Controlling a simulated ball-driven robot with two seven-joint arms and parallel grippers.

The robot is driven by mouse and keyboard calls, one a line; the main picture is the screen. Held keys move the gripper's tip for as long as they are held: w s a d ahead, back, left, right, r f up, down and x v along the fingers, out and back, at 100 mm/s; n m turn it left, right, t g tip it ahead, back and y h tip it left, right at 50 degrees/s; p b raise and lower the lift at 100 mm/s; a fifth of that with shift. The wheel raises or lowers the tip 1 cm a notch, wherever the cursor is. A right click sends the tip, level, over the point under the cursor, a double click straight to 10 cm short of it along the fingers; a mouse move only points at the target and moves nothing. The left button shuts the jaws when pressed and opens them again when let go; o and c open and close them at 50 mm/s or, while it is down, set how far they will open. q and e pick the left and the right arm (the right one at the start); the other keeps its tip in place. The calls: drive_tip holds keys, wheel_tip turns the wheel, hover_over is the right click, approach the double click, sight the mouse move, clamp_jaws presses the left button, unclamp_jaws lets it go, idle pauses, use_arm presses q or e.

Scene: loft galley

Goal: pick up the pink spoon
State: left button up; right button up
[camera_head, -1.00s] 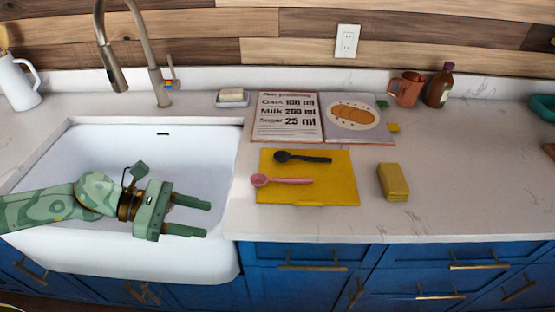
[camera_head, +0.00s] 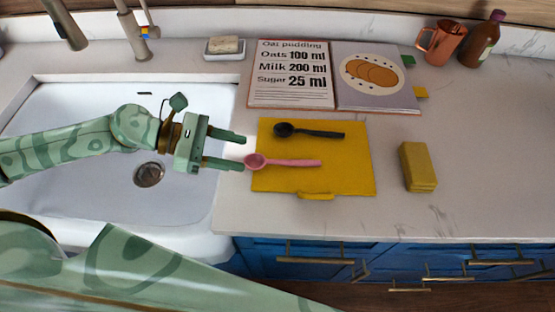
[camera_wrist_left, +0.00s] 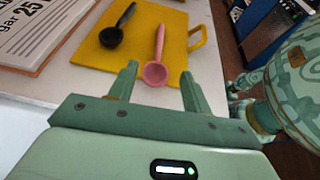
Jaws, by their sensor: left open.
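The pink spoon (camera_head: 290,162) lies on the yellow cutting board (camera_head: 355,178), its bowl toward the left edge and its handle pointing right. In the left wrist view the pink spoon (camera_wrist_left: 157,68) lies ahead, its bowl nearest the fingers. A black spoon (camera_head: 310,131) lies behind it on the same board. My left gripper (camera_head: 241,151) is open and empty, at the board's left edge, with its fingertips close to the pink spoon's bowl. The left gripper also shows in the left wrist view (camera_wrist_left: 160,82). My right gripper is not in view.
An open recipe book (camera_head: 335,75) lies behind the board. A yellow sponge (camera_head: 418,166) sits to the right. A copper mug (camera_head: 443,42) and a brown bottle (camera_head: 482,40) stand at the back right. The sink (camera_head: 90,190) is at left; the counter right of the sponge is clear.

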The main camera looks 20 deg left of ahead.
sight(275, 161)
use_arm(q)
drive_tip(key=x, duration=0.3)
drive_tip(key=shift+w+d, duration=0.1)
drive_tip(key=shift+d, duration=0.25)
drive_tip(key=p+x, duration=0.1)
drive_tip(key=x, duration=0.4)
drive_tip(key=shift+w+d+f, duration=0.15)
drive_tip(key=shift+w, duration=0.05)
drive_tip(key=shift+s, duration=0.1)
clamp_jaws()
